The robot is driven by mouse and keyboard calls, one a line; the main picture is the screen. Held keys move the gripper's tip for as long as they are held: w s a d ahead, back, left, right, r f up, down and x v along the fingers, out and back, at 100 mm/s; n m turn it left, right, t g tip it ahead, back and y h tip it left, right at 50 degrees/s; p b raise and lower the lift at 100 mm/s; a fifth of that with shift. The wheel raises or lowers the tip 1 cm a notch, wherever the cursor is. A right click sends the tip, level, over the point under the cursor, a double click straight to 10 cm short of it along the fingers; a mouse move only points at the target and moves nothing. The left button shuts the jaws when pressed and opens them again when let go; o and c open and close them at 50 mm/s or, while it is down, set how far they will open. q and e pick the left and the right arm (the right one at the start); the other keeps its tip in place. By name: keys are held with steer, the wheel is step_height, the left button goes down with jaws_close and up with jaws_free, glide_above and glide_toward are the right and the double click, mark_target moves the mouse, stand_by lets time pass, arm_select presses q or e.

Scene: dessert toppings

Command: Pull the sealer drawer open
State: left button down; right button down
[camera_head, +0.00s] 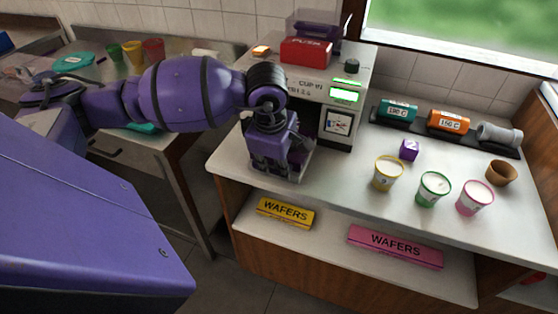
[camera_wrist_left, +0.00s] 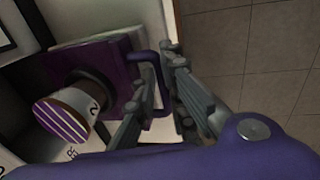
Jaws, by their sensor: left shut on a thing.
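The sealer (camera_head: 312,90) stands on the white counter in the head view, with a red button block on top and lit green panels. Its purple drawer (camera_wrist_left: 95,55) fills the left of the left wrist view, with a purple loop handle (camera_wrist_left: 149,58) on its front. My left gripper (camera_wrist_left: 165,85) is shut on that handle; its fingers lie on either side of it. In the head view my left gripper (camera_head: 275,165) is at the sealer's front and hides most of the drawer. My right gripper is not in view.
Two wafer boxes, yellow (camera_head: 285,213) and pink (camera_head: 395,246), lie on the shelf below. Floor is open before the counter.

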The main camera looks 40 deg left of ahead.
arm_select(q)
steer(key=shift+s+d+r, duration=0.1)
steer(key=shift+s, duration=0.45)
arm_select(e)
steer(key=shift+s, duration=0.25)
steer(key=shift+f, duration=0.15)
arm_select(q)
steer(key=c, duration=1.9)
jaws_free()
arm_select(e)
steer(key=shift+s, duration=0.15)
arm_select(q)
steer(key=shift+o, duration=0.2)
step_height(320, 180, up, 12)
steer(key=s, duration=0.2)
steer(key=shift+d, duration=0.3)
steer(key=shift+s, duration=0.1)
